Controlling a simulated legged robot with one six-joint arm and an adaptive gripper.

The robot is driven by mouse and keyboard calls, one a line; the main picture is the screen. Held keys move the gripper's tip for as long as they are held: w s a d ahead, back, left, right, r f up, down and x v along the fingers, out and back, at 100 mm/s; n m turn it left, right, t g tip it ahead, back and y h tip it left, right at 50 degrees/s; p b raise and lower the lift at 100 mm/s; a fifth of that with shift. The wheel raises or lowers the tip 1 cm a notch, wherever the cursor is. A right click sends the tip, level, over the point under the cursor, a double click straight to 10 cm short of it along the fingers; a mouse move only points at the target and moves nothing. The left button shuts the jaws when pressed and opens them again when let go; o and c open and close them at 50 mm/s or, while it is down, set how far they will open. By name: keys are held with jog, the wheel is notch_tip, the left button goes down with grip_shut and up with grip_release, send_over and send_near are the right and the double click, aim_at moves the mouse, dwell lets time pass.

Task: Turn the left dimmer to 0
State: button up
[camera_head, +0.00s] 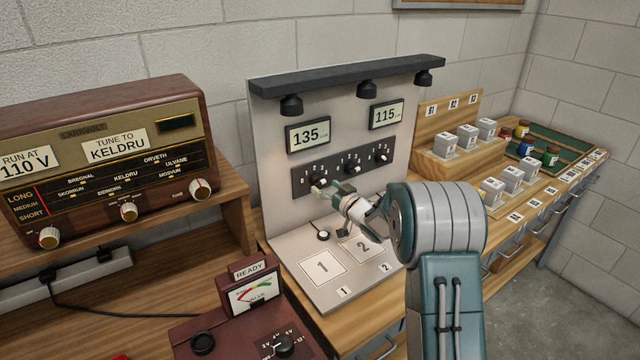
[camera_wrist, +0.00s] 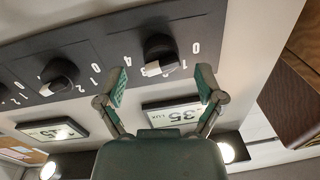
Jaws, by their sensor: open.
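The left dimmer (camera_head: 319,182) is a black knob with a white pointer on the dark strip of the grey lighting panel, partly hidden by my gripper in the head view. In the wrist view, turned upside down, this knob (camera_wrist: 158,48) shows closest, its white pointer aimed down in the picture, away from the 0 at its right. My gripper (camera_head: 329,190) is open before it; in the wrist view the green fingertips (camera_wrist: 162,83) are spread either side of the knob's lower end, apparently not touching it. The left display (camera_head: 308,135) reads 135, the right display (camera_head: 386,114) 115.
The middle dimmer (camera_head: 351,167) and right dimmer (camera_head: 381,156) sit close along the same strip. Lamps (camera_head: 291,105) overhang the panel. A brown radio (camera_head: 95,150) and a red meter box (camera_head: 252,290) stand to the left. White blocks (camera_head: 446,145) and jars stand right.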

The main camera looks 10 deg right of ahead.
aim_at(318, 181)
jog(key=shift+x, duration=1.35)
jog(key=c, duration=1.1)
jog(key=shift+c, duration=0.2)
